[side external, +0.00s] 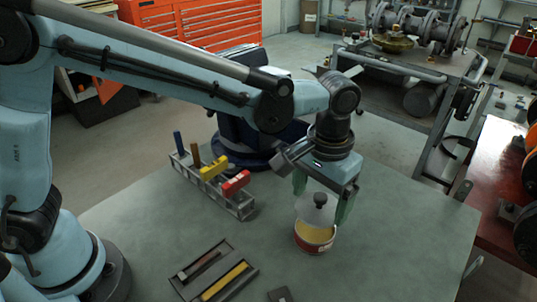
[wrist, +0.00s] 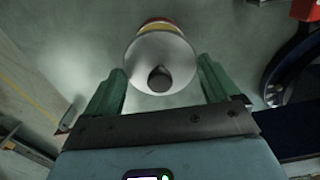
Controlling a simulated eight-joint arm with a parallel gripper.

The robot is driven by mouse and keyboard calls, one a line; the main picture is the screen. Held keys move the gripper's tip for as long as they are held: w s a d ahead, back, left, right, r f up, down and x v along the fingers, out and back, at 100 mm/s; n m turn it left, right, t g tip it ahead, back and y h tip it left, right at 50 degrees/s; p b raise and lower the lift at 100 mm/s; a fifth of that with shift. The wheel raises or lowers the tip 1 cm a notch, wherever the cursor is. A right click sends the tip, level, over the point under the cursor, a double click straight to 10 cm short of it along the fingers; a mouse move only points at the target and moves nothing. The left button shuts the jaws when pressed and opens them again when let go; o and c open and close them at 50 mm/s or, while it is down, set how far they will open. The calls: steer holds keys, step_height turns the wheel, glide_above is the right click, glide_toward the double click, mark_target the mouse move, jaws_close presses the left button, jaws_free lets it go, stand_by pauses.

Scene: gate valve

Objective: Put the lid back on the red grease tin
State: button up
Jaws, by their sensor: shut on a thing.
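The pale round lid (side external: 309,209) with a dark knob (side external: 320,199) is between the fingers of my gripper (side external: 321,206), which is shut on it at its edges. The lid hangs above the open red grease tin (side external: 316,247), which stands upright on the table with a pale and red side. Yellow grease (side external: 313,233) shows in the gap below the lid. In the wrist view the lid (wrist: 160,52) covers most of the tin, and a red and yellow strip of the tin (wrist: 157,24) shows past its far edge.
A grey rack (side external: 238,204) with coloured-handled tools stands left of the tin. Two dark trays (side external: 224,284) lie at the front left, and a small dark block (side external: 280,295) is at the front edge. The green-grey table (side external: 400,240) is clear to the right.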

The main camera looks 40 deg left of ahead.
mark_target(318, 213)
steer(key=shift+f, duration=2.25)
steer(key=shift+f, duration=0.1)
stand_by(0.6)
steer(key=o, duration=0.8)
steer(key=shift+c, duration=0.2)
steer(key=shift+r, duration=3.5)
steer(key=shift+c, duration=0.5)
jaws_close()
steer(key=shift+f, duration=0.9)
